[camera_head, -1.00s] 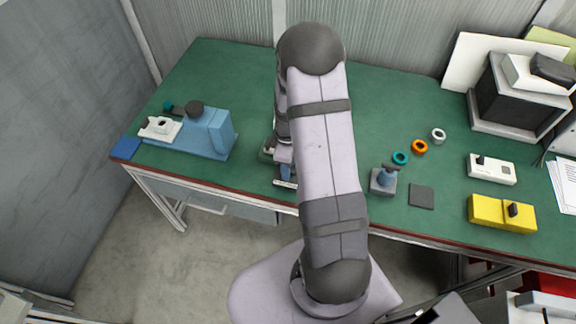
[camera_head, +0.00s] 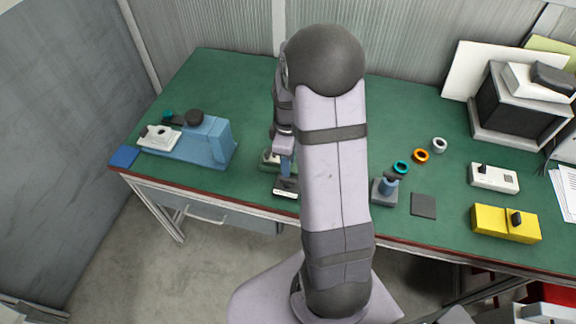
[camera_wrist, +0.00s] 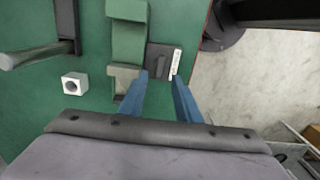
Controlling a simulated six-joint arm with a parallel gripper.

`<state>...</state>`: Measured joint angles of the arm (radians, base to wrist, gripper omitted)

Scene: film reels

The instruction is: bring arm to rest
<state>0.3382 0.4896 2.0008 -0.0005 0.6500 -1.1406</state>
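My gripper (camera_head: 285,162) is partly hidden behind my arm in the head view, low over the green table (camera_head: 240,75) near its front edge. In the wrist view my gripper (camera_wrist: 160,75) has two blue fingers standing apart with nothing held between them. Just beyond the fingertips is a small dark block (camera_wrist: 160,58) with a white strip (camera_wrist: 175,63). A green piece with a pale end (camera_wrist: 127,45) lies left of the fingers.
A white square nut (camera_wrist: 75,84) lies on the table. A blue machine (camera_head: 205,142) stands at left. A small blue-grey stand (camera_head: 384,192), coloured rings (camera_head: 421,156), and a yellow box (camera_head: 505,223) are at right. Bare table lies between the machine and my arm.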

